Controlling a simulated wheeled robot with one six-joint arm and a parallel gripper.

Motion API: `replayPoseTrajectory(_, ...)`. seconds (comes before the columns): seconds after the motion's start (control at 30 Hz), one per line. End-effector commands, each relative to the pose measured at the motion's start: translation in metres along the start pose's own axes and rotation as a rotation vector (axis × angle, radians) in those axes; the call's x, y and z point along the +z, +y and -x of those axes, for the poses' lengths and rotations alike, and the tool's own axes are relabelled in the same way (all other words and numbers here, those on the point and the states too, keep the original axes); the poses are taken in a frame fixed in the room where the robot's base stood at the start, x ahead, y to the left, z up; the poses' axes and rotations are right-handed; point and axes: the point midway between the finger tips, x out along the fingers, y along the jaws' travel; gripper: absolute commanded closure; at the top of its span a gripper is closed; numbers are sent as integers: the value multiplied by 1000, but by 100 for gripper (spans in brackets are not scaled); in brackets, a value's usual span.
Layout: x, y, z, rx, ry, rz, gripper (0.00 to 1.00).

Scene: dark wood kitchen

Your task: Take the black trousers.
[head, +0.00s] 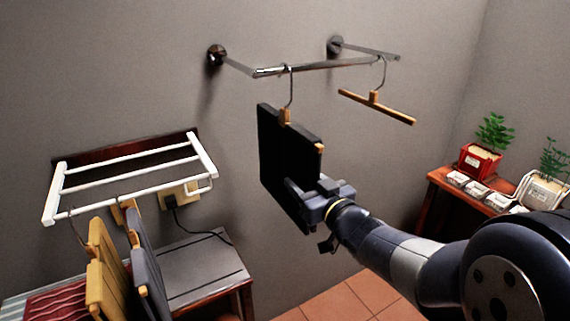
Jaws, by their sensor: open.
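The black trousers (280,152) hang folded over a wooden hanger from the metal wall rail (318,67). The hanger's hook is over the rail's front bar. My gripper (300,196) is open at the lower right part of the trousers. One finger shows in front of the black cloth. The other finger is hard to make out, so I cannot tell whether the cloth lies between the fingers or whether they touch it.
An empty wooden hanger (376,106) hangs to the right on the same rail. A white rack (130,172) at the left holds yellow (106,270) and grey (147,265) garments above a grey-topped table (200,268). Potted plants (480,158) stand on a wooden table at the right.

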Motion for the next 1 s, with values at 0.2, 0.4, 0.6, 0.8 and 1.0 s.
replayPoseTrajectory(0.2,0,0,-6,0,0,1,47)
replayPoseTrajectory(0.4,0,0,-6,0,0,1,55)
replayPoseTrajectory(0.6,0,0,-6,0,0,0,71)
replayPoseTrajectory(0.8,0,0,-6,0,0,0,87)
replayPoseTrajectory(1.0,0,0,-6,0,0,0,100)
